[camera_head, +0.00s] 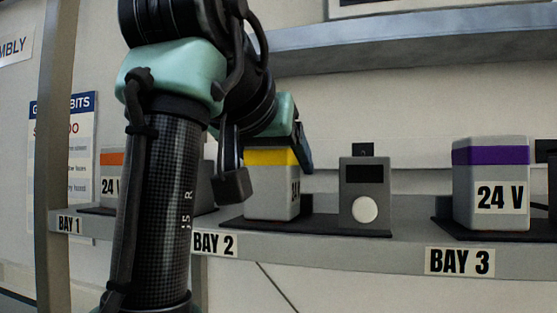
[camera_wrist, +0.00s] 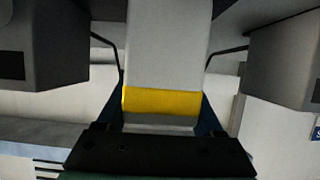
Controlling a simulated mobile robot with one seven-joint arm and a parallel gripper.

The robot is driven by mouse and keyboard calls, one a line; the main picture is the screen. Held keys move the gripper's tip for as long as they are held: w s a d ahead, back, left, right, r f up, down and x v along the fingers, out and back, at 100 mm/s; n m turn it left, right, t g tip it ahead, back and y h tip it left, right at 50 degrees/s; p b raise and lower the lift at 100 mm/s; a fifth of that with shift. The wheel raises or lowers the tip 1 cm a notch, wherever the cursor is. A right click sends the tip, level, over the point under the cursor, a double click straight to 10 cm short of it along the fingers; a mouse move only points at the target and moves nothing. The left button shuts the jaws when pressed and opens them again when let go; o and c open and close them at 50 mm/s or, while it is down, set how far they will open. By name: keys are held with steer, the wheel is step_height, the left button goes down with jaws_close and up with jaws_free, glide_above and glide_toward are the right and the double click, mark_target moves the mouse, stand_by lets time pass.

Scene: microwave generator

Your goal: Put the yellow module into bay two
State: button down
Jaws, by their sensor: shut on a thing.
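The yellow module (camera_head: 270,200) is a grey block with a yellow band near its top and a partly hidden "24 V" label. It stands upright at bay two, over the dark base plate (camera_head: 236,225) behind the "BAY 2" label (camera_head: 214,244). Its lower edge appears to meet the plate, but I cannot tell if it is fully seated. My gripper (camera_head: 273,153) is at its top, with one dark finger at its right side. In the wrist view my gripper (camera_wrist: 163,122) has its fingers on both sides of the yellow-banded module (camera_wrist: 166,50). My arm hides the area left of it.
A grey box with a screen and round white button (camera_head: 365,195) stands just right of the module. A purple-banded module (camera_head: 490,190) is at bay three; an orange-banded one (camera_head: 111,160) is at bay one, partly hidden. A shelf (camera_head: 400,38) runs above.

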jaws_free()
steer(key=shift+s, duration=0.1)
